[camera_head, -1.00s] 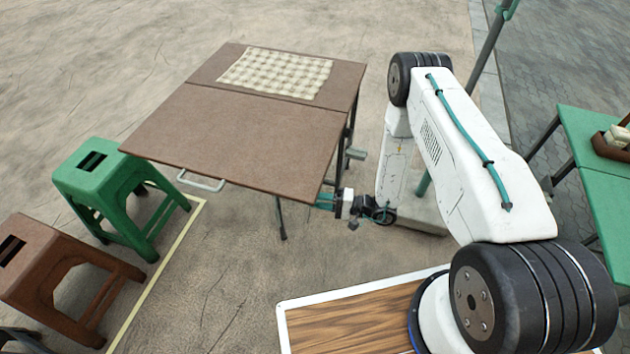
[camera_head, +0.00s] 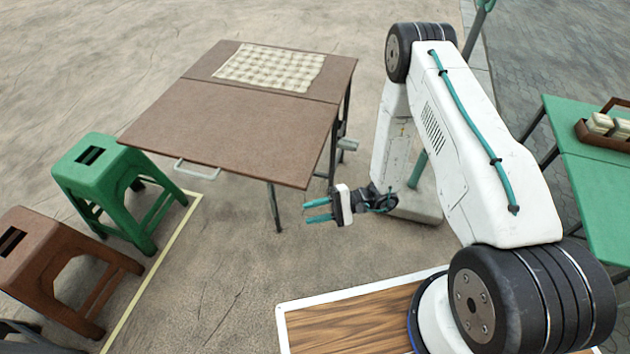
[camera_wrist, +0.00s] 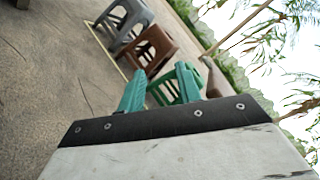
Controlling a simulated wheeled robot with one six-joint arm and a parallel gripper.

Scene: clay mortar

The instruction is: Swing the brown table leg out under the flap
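The brown folding table (camera_head: 225,125) stands in the upper middle of the head view. Its near flap (camera_head: 225,140) looks level with the top and has a pale handle (camera_head: 196,171) at its near edge. A dark leg (camera_head: 275,208) reaches the ground below the flap's near edge; its upper part is hidden. Another dark leg (camera_head: 334,155) shows at the right side. My gripper (camera_head: 306,211) is open and empty, just beyond the flap's near right corner and apart from the table. In the wrist view its teal fingers (camera_wrist: 160,86) are spread with nothing between.
A green stool (camera_head: 95,180) and a brown stool (camera_head: 65,265) stand at the left beside a pale yellow ground line. A green table (camera_head: 590,180) with a wooden box stands at right. A pole on a concrete base (camera_head: 418,205) stands behind my arm. Ground before the flap is clear.

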